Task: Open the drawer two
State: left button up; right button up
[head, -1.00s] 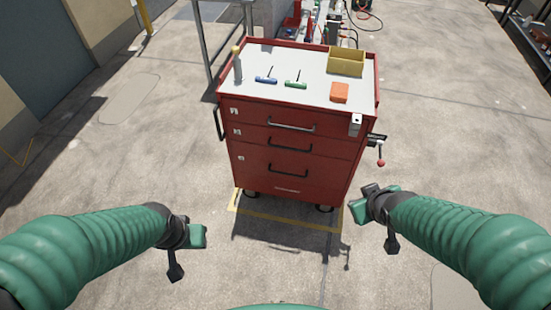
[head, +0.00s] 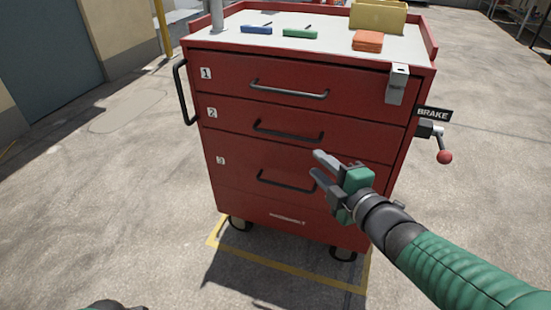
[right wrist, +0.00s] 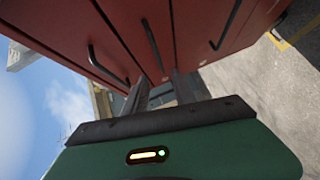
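The red tool cart (head: 310,218) stands in front of me with three numbered drawers, all closed. Drawer two (head: 225,117) is the middle one, marked with a 2, with a black bar handle (head: 288,133). My right gripper (head: 318,164) is open and empty, in front of the cart, below and right of that handle and apart from it. In the right wrist view its two fingers (right wrist: 157,95) are spread, with the red drawer fronts and black handles beyond. My left gripper cannot be made out; only a dark part of mine shows at the bottom left edge.
A silver latch (head: 397,84) hangs at the cart's top right corner. A brake lever with a red knob (head: 444,157) sticks out on the right side. A black side handle (head: 183,92) is on the left. The concrete floor around is clear.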

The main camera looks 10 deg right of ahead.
jog(key=p+x, duration=0.3)
jog(key=x, duration=0.2)
jog(key=p+x, duration=0.4)
jog(key=x, duration=0.2)
jog(key=p+x, duration=0.3)
jog(key=x, duration=0.3)
jog(key=shift+a+r+p, duration=0.2)
jog(key=shift+a+p, duration=0.1)
jog(key=shift+a, duration=0.1)
jog(key=shift+s, duration=0.1)
grip_shut()
jog(key=shift+f, duration=0.15)
dwell(0.4)
